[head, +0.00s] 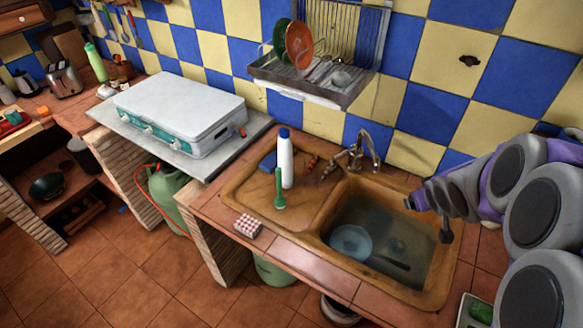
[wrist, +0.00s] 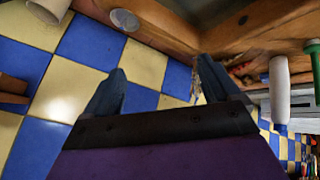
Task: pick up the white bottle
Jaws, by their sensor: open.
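The white bottle (head: 285,160) with a blue cap stands upright on the wooden drainboard, left of the sink basin. In the wrist view the white bottle (wrist: 279,88) is at the right edge, cap downward in the picture, well outside the jaws. My gripper (head: 427,218) is over the right side of the basin, to the right of the bottle and apart from it. In the wrist view my gripper (wrist: 160,75) has its two fingers spread with nothing held between them.
A green brush (head: 279,190) is close in front of the bottle. The faucet (head: 358,150) rises between bottle and gripper, behind the basin (head: 390,235). A dish rack (head: 315,85) hangs above.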

